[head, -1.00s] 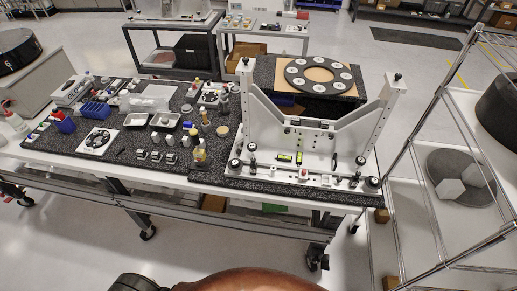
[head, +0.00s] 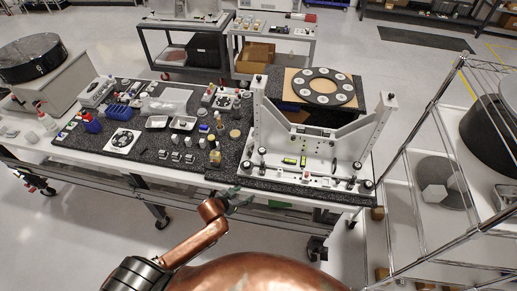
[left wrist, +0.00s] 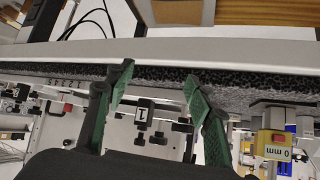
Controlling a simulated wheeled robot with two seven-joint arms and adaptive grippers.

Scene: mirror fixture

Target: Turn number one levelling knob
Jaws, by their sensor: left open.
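The white mirror fixture (head: 310,150) stands at the right of the dark speckled bench, with small black knobs along its base. I cannot tell the knobs' numbers in the head view. My left gripper (head: 238,197) is in front of the bench's front edge, below the fixture's left end. In the left wrist view its green fingers (left wrist: 160,85) are apart and nothing is between them in contact. My right gripper is not in view.
The bench's white front edge (left wrist: 150,47) crosses the left wrist view near the fingers. A yellow block marked 0 mm (left wrist: 275,145) is at the right. Small parts and bottles, including an amber one (head: 215,156), crowd the bench's left. A wire rack (head: 425,150) stands at the right.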

